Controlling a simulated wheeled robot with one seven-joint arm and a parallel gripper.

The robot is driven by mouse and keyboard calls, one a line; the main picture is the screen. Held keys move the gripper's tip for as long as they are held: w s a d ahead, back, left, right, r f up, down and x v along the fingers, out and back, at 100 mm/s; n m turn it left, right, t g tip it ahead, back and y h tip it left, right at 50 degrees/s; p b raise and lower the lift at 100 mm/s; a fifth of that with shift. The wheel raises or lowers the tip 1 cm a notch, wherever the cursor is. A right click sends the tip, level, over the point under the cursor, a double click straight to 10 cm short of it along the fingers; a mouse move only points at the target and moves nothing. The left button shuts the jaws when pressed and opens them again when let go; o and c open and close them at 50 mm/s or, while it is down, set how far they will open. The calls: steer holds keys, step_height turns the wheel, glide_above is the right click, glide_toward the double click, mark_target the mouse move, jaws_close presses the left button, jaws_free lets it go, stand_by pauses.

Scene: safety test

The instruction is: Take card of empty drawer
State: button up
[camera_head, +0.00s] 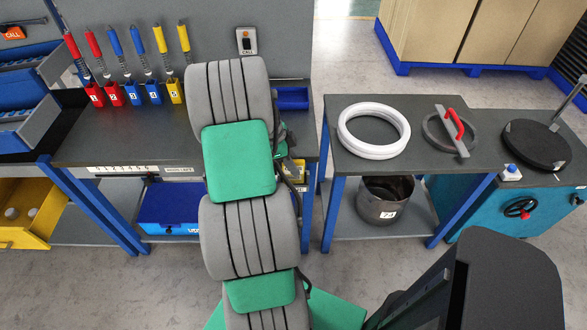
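No card is clearly identifiable as the drawer's card. White label strips (122,169) lie along the workbench's front edge, one with a row of numbers. A yellow drawer (42,225) at the left stands open and holds a few pale round things. A closed-looking blue box or drawer (165,212) with white lettering sits under the bench, partly hidden by my arm. My grey and green arm reaches over the bench. Dark parts and a cable show beside its far end, but my gripper's fingers are hidden, and whether it holds anything is unseen.
Several tools with numbered red, blue and yellow holders (133,93) line the bench's back. Blue bins (25,110) stand left. A side table (345,168) bears a white ring (373,155) and a red-handled disc (450,130). A dark bucket (385,205) sits below.

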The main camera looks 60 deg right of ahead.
jaws_close()
stand_by(0.4)
